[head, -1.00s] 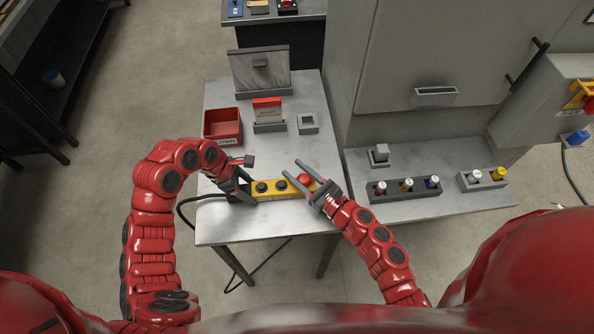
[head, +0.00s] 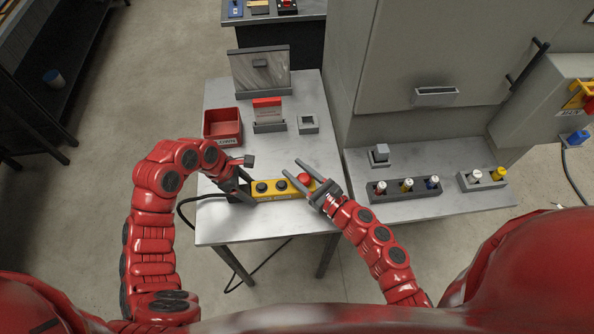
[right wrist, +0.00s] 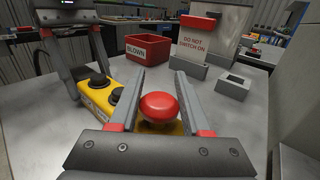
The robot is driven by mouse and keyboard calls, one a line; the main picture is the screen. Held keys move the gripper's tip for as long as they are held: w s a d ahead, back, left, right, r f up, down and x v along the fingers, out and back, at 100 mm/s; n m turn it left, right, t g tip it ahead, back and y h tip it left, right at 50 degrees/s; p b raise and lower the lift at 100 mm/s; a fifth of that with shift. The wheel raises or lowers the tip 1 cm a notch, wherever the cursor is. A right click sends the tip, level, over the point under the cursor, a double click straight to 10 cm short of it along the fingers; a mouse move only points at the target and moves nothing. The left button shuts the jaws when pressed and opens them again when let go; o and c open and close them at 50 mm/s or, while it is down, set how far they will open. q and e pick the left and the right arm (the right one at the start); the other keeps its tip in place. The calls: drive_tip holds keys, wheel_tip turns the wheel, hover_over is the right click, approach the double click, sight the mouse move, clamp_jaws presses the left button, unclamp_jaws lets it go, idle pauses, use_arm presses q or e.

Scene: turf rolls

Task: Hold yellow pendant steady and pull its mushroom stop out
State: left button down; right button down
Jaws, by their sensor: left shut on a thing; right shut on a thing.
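The yellow pendant (head: 272,195) lies on the grey table, with black buttons along its top and a red mushroom stop (head: 304,178) at its right end. My left gripper (head: 241,187) is shut on the pendant's left end, which its fingers partly hide. My right gripper (head: 291,177) has its fingers on either side of the mushroom stop and is shut on it. The right wrist view shows the red cap (right wrist: 158,106) between the two fingers, with the pendant's yellow body (right wrist: 98,92) to the left. The contact under the cap is hidden.
A red bin (head: 222,140) marked BLOWN, a "do not switch on" sign (head: 268,127) and a small grey holder (head: 308,124) stand behind the pendant on the table (head: 215,230). A side bench with colored plugs (head: 405,194) is to the right. A black cable leaves the pendant's left.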

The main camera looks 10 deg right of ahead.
use_arm(q)
drive_tip(key=shift+s+f, duration=0.1)
drive_tip(key=shift+f, duration=0.05)
use_arm(e)
drive_tip(key=shift+r, duration=0.8)
drive_tip(key=shift+c, duration=1.8)
unclamp_jaws()
drive_tip(key=v, duration=1.2)
drive_tip(key=shift+d, duration=0.1)
use_arm(q)
unclamp_jaws()
drive_tip(key=shift+r, duration=0.2)
